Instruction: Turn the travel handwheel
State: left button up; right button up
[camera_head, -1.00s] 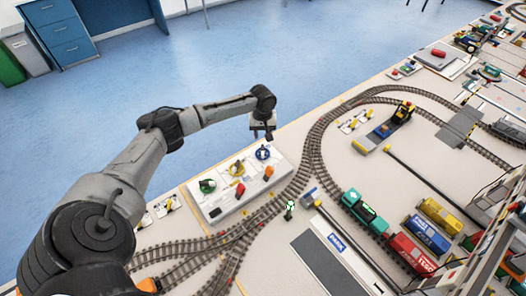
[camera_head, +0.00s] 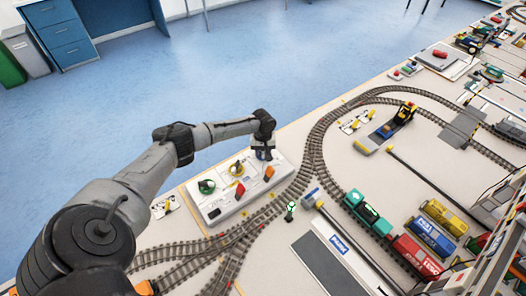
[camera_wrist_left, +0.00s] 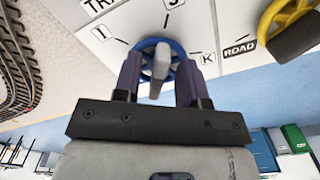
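The blue handwheel (camera_wrist_left: 154,60) has a grey handle or pointer standing up at its middle. A label starting "TRA", cut off by the frame, is printed beside it on the white control panel (camera_head: 222,209). My left gripper (camera_wrist_left: 160,75) is open, one finger on each side of the wheel's middle, with gaps to the grey piece. In the head view my left gripper (camera_head: 263,153) is over the panel's far right corner and hides most of the blue wheel. My right gripper is not in view.
The panel also carries a yellow wheel (camera_head: 236,168), a green wheel (camera_head: 206,187), a red lever (camera_head: 240,190) and an orange lever (camera_head: 269,172). Model railway tracks (camera_head: 313,150) curve close by on the right. Blue floor is open beyond the table.

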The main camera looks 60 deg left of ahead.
pick_arm(q)
jog(key=shift+c, duration=0.3)
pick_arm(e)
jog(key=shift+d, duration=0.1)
pick_arm(q)
grip_shut()
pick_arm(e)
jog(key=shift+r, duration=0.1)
pick_arm(q)
jog(key=shift+s+r+m+p, duration=0.1)
jog(key=shift+r+m+p, duration=0.05)
jog(key=shift+m+p, duration=1.45)
jog(key=shift+m, duration=0.4)
jog(key=m, duration=0.4)
jog(key=shift+s+a+m+p, duration=0.15)
jog(key=shift+a+m+p, duration=0.15)
jog(key=shift+p, duration=0.1)
jog(key=m, duration=0.5)
jog(key=shift+a, duration=0.2)
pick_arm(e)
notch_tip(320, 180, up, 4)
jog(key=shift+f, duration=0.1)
pick_arm(q)
jog(key=shift+m, duration=0.3)
